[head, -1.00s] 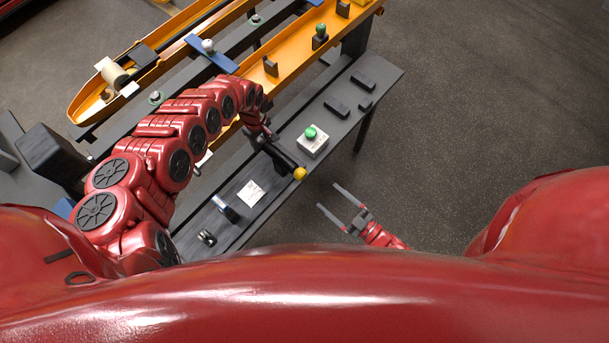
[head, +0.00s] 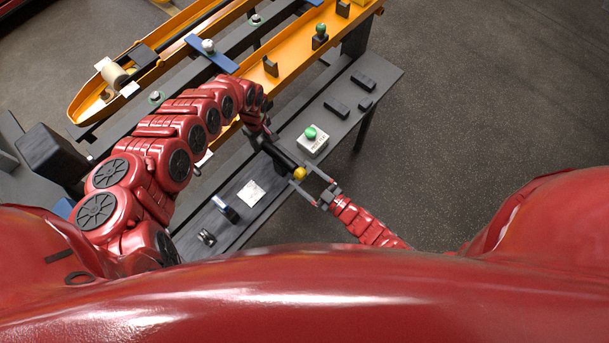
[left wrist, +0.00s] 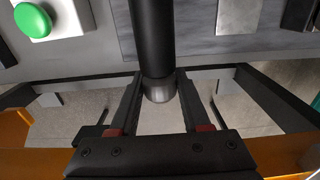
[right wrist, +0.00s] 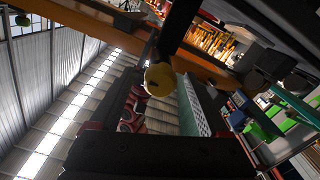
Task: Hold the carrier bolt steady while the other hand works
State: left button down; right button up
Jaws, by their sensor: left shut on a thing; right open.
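The carrier bolt is a black rod (head: 282,157) with a yellow rounded end (head: 300,173), slanting over the grey bench in the head view. My left gripper (head: 266,141) is shut on its upper end. In the left wrist view the black rod (left wrist: 152,35) and its metal end (left wrist: 159,90) lie between the fingers. My right gripper (head: 299,175) is open, with its fingers either side of the yellow end. In the right wrist view the yellow end (right wrist: 160,79) shows between the open fingers; I cannot tell whether they touch it.
A white box with a green button (head: 313,142) sits on the grey bench (head: 385,75) beside the bolt. A white label (head: 252,193) and small metal parts (head: 225,208) lie at the near end. An orange rail (head: 290,60) runs behind. Open floor lies to the right.

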grip_shut()
dwell(0.3)
